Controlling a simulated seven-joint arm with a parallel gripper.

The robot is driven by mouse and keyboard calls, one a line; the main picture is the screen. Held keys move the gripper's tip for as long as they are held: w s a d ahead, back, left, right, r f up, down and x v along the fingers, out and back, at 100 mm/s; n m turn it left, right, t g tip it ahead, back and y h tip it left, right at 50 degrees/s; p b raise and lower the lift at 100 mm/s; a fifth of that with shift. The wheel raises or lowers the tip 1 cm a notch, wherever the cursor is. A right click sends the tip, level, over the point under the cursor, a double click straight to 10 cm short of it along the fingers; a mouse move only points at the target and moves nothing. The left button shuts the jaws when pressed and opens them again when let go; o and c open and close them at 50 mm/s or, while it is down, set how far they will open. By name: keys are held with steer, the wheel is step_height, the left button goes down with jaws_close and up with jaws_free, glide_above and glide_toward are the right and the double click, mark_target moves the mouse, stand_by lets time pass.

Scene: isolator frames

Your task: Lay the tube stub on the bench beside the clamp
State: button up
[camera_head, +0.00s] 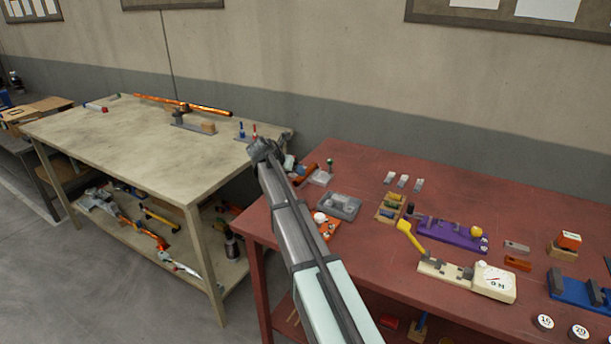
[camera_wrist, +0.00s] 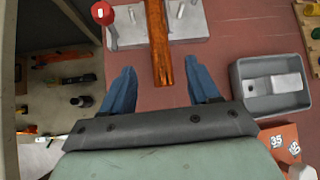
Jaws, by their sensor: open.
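The tube stub, a copper-orange tube (camera_wrist: 157,45), runs up the wrist view across a grey base plate (camera_wrist: 135,32) with a red-knobbed post (camera_wrist: 105,14). This fixture looks like the clamp, and I cannot tell whether it grips the tube. The tube's near end lies between the fingers of my gripper (camera_wrist: 163,88), which are open, with a gap on both sides. In the head view the tube (camera_head: 308,172) shows as a short brown-orange piece at the red bench's left end, beside my gripper (camera_head: 268,149). The tube's far end is outside the wrist view.
A grey tray (camera_head: 353,204) stands on the red bench (camera_head: 380,258) close to the right of my gripper. An orange numbered block (camera_wrist: 280,136) is nearby. A purple fixture (camera_head: 452,235) and a cream dial gauge (camera_head: 492,284) stand further right. The bench edge is close on the left.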

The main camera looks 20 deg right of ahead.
steer(key=shift+x, duration=2.9)
steer(key=shift+c, duration=0.2)
jaws_close()
